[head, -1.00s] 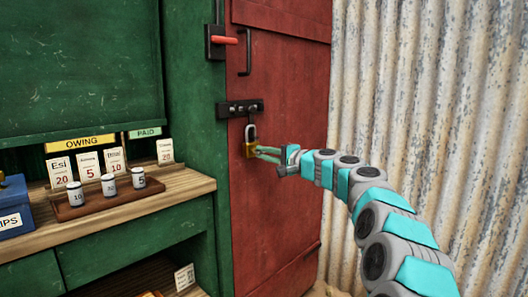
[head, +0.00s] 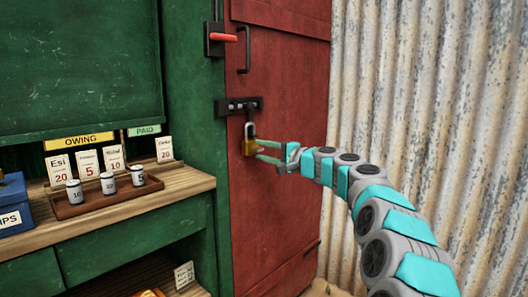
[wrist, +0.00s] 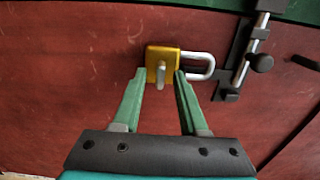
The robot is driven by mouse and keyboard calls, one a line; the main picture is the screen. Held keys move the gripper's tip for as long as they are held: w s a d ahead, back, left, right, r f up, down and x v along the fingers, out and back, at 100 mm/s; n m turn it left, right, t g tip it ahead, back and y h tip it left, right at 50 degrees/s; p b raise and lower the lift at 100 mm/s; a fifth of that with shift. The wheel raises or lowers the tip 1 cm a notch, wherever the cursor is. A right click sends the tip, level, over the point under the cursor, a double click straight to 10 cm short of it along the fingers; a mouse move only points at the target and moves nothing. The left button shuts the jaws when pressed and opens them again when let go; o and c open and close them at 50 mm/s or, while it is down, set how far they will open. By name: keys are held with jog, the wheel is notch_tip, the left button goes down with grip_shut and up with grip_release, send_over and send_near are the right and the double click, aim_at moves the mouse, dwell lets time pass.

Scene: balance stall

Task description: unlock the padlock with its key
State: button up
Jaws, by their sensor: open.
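The brass padlock (head: 249,148) hangs by its silver shackle at the black bolt (head: 240,107) on the red door. In the wrist view the padlock (wrist: 153,57) shows its face, with its shackle (wrist: 204,66) to the right. A small grey key (wrist: 160,76) sticks out of the padlock's face toward me. My gripper (head: 259,151) is open at the padlock. In the wrist view its green fingertips (wrist: 159,82) stand on either side of the key, apparently clear of it. I cannot tell whether the shackle is locked.
A red-handled latch (head: 222,38) and a black door handle (head: 245,50) are above. A wooden counter (head: 130,215) with a tray of small weights (head: 110,203) stands left. A corrugated wall (head: 420,100) is close on the right of my arm.

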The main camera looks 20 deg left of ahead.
jog(key=shift+d, duration=0.1)
jog(key=b+v, duration=0.1)
jog(key=v, duration=0.6)
jog(key=shift+s+d+b, duration=0.15)
jog(key=shift+d+b, duration=0.1)
jog(key=shift+b, duration=0.1)
jog(key=shift+s, duration=0.1)
jog(key=s+d+f+n+g+h, duration=0.3)
jog(key=s+f, duration=0.2)
jog(key=s, duration=0.6)
jog(key=s+d+f+n+g+h, duration=0.25)
jog(key=s+f, duration=0.25)
jog(key=s, duration=0.6)
jog(key=s+d+f+g+h, duration=0.1)
jog(key=s+d+f+h, duration=0.2)
jog(key=s+d+f, duration=0.4)
jog(key=s+d+f+g+h, duration=0.1)
jog(key=s+d+f+h, duration=0.3)
jog(key=s+d, duration=0.9)
jog(key=s+d+f+g+h, duration=0.1)
jog(key=s+d+f+h, duration=0.3)
jog(key=s+d+f, duration=0.6)
jog(key=shift+s+d+f+m, duration=0.25)
jog(key=shift+d+m, duration=0.2)
jog(key=shift+d, duration=0.7)
